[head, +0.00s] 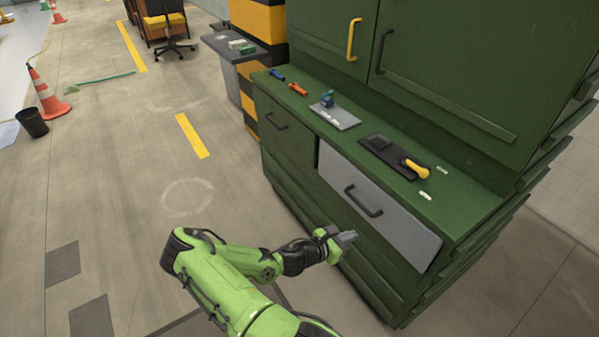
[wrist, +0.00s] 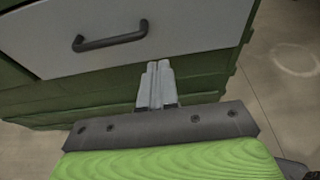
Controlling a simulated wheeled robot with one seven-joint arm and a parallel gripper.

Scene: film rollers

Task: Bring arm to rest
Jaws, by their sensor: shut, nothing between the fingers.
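My gripper (head: 346,239) is at the end of my green arm, in front of the green cabinet (head: 290,150) and below its grey drawer (head: 378,205). In the wrist view my gripper (wrist: 157,70) has its two grey fingers pressed together, with nothing between them. The grey drawer (wrist: 60,30) with its dark handle (wrist: 110,37) lies beyond the fingertips. The gripper appears apart from the handle. In the head view the dark drawer handle (head: 363,201) is above and right of the gripper.
On the cabinet top are a blue item (head: 276,74), an orange item (head: 298,89), a grey plate (head: 340,118) and a black tray (head: 385,152) with a yellow-handled tool (head: 417,168). A cone (head: 46,94) and a black bin (head: 31,122) stand far left. The floor left of the arm is clear.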

